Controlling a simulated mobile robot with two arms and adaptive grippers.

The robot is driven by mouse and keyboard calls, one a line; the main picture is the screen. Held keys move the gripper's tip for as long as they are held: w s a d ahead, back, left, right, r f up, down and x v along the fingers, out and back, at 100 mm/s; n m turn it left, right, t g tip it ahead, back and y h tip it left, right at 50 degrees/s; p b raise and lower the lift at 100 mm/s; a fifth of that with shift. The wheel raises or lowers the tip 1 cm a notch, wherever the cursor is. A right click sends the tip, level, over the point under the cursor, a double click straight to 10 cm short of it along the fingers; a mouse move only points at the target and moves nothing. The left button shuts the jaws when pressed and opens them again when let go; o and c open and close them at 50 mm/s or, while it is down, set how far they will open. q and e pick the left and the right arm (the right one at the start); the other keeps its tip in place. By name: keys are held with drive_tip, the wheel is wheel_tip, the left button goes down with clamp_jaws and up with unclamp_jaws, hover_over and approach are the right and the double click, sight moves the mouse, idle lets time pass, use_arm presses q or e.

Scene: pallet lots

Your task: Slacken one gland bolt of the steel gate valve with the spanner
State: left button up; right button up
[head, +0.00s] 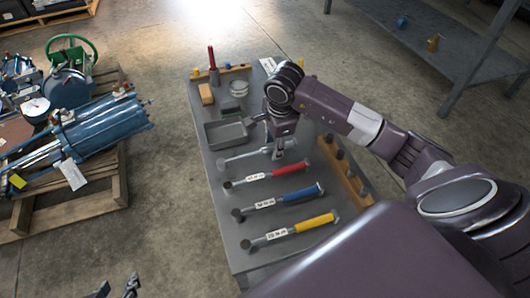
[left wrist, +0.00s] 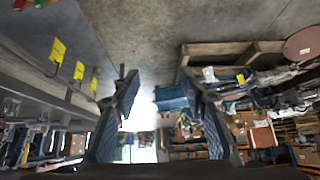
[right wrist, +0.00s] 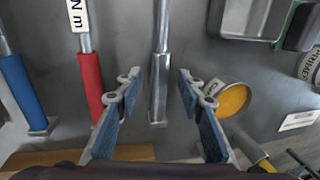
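A plain steel spanner (head: 248,156) lies on the grey bench, above the red-handled wrench in the head view. My right gripper (head: 281,150) is over its handle end. In the right wrist view the spanner's handle (right wrist: 158,88) runs between the two open fingers (right wrist: 158,88); I see gaps on both sides. A valve with a green handwheel (head: 72,50) stands on the pallet at the left; its gland bolts are too small to make out. My left gripper (head: 119,289) is at the bottom edge of the head view. In the left wrist view its fingers (left wrist: 158,95) are open and empty.
Red (head: 299,169), blue (head: 301,194) and yellow (head: 314,223) handled wrenches lie beside the spanner. A grey tray (head: 227,134) and a wooden block with dark pegs (head: 345,172) are near. Blue cylinders (head: 104,128) lie on the pallet. Floor is clear between pallet and bench.

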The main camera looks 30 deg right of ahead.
drive_tip(key=shift+w+f, duration=0.1)
drive_tip(key=shift+f, duration=0.4)
clamp_jaws()
